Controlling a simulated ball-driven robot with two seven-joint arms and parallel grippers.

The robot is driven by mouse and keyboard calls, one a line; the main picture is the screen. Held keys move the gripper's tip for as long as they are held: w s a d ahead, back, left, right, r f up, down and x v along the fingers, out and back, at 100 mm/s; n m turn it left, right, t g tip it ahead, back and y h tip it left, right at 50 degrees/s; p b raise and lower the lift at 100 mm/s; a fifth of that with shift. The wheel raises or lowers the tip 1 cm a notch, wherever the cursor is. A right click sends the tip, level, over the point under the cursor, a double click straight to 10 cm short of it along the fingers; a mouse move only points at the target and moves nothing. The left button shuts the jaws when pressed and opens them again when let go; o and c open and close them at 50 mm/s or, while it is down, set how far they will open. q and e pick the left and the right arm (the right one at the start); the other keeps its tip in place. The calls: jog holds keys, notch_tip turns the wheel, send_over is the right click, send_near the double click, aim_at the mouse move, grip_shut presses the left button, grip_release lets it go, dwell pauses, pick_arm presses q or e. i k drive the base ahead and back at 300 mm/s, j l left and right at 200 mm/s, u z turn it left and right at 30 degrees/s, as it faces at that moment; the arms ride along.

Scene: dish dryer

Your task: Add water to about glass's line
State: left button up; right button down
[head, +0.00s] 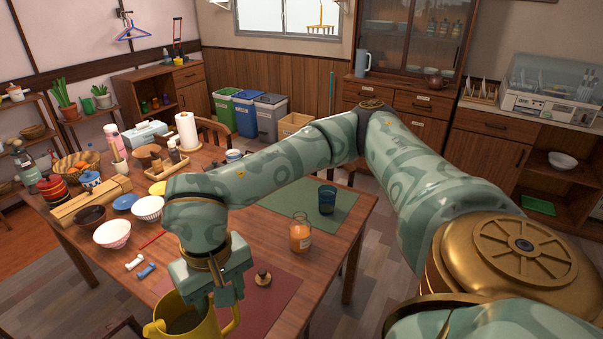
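A yellow pitcher (160,330) stands at the bottom edge of the view, partly cut off, with its opening facing up and its handle to the right. Its inside looks grey-green; I cannot tell the water level. My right gripper (226,298) points down at the pitcher's rim and handle side, overlapping it in view. Whether its fingers are closed on the pitcher is unclear. A dark blue glass (327,199) stands upright on a green placemat (343,218) on the table. No line on it can be made out. My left gripper is out of view.
An orange-filled glass bottle (300,236) stands near the blue glass, toward the pitcher. A small round brown object (263,278) sits on the red placemat (276,303). Bowls, blue and white small rests and a paper towel roll (187,131) crowd the table's left side.

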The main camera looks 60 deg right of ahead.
aim_at(327, 193)
jog(key=z, duration=1.45)
